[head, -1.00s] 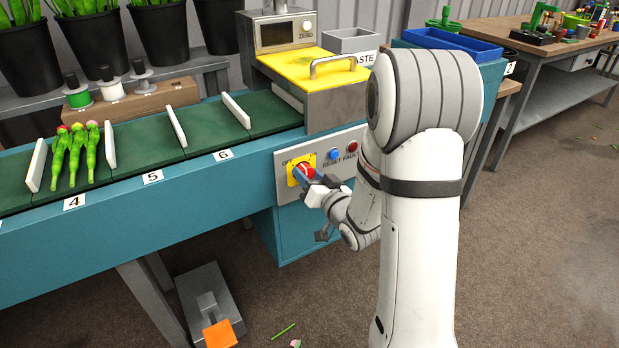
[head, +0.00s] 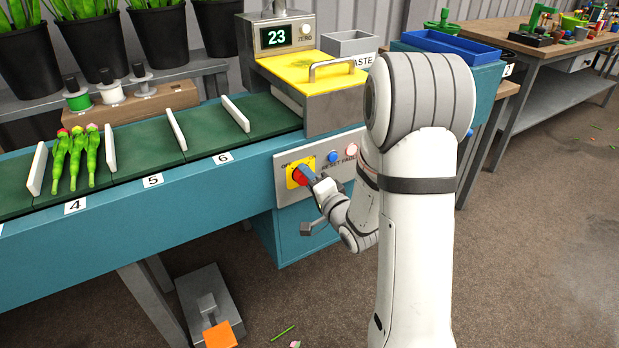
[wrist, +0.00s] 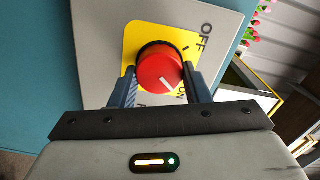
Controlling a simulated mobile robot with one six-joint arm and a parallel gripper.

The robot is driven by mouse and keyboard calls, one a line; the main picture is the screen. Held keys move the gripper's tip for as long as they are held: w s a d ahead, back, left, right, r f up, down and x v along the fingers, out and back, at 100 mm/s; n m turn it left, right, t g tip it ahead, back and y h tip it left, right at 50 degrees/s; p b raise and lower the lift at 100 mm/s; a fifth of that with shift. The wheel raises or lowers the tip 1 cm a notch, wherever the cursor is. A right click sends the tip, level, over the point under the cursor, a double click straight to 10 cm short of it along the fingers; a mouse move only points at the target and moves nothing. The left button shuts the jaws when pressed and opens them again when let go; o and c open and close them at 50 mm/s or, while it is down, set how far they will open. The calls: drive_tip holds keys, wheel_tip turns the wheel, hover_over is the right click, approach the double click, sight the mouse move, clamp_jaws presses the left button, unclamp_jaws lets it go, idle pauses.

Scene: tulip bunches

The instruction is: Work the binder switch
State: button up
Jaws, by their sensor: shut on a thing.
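The binder switch is a red round knob (wrist: 160,68) on a yellow plate (wrist: 131,45) with OFF and ON lettering. In the wrist view its white mark points toward ON. In the head view the knob (head: 299,176) sits on the grey control panel (head: 285,198) of the teal machine. My gripper (wrist: 163,77) is shut on the knob, one finger on each side. In the head view my gripper (head: 311,177) partly covers the plate. The display (head: 276,37) is lit and reads 23.
A blue reset button (head: 333,156) and a brightly lit fault lamp (head: 351,150) are right of the knob. A yellow cover (head: 310,70) with a handle lies above. Tulips (head: 77,157) lie on the belt near label 4. A pedal (head: 219,334) stands on the floor.

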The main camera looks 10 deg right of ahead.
drive_tip(key=shift+m, duration=0.7)
drive_tip(key=o, duration=1)
drive_tip(key=b+v, duration=0.5)
drive_tip(key=shift+s+d+f, duration=0.15)
drive_tip(key=shift+s+f, duration=0.05)
drive_tip(key=shift+f, duration=0.1)
drive_tip(key=shift+s+b, duration=0.1)
drive_tip(key=shift+b, duration=0.65)
drive_tip(key=shift+s+d+b, duration=0.1)
drive_tip(key=shift+b, duration=0.45)
